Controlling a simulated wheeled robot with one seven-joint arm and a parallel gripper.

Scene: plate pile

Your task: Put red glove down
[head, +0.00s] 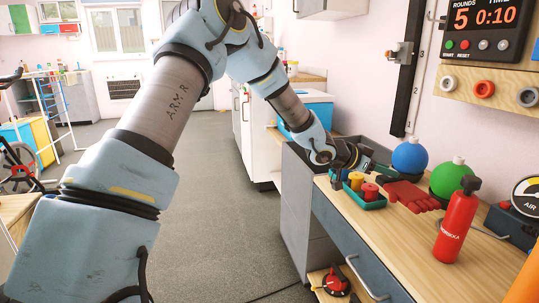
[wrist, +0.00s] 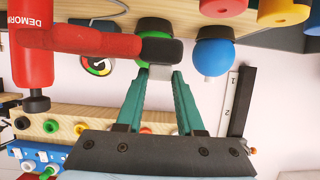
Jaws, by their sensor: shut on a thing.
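The red glove (head: 408,194) stretches out to the right over the wooden worktop in the head view, low above or on it; I cannot tell whether it touches. In the wrist view the red glove (wrist: 85,42) runs left from its dark cuff. My gripper (head: 364,172) is at the cuff end. In the wrist view the teal fingers of my gripper (wrist: 160,74) are closed on the cuff, with a pale tab between them. The cuff is partly hidden by my gripper in the head view.
A green tray (head: 374,205) with yellow and red cylinders sits just in front of my gripper. A blue ball (head: 410,157) and a green ball (head: 446,180) stand behind the glove. A red extinguisher (head: 457,228) and an air gauge (head: 527,194) stand to the right.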

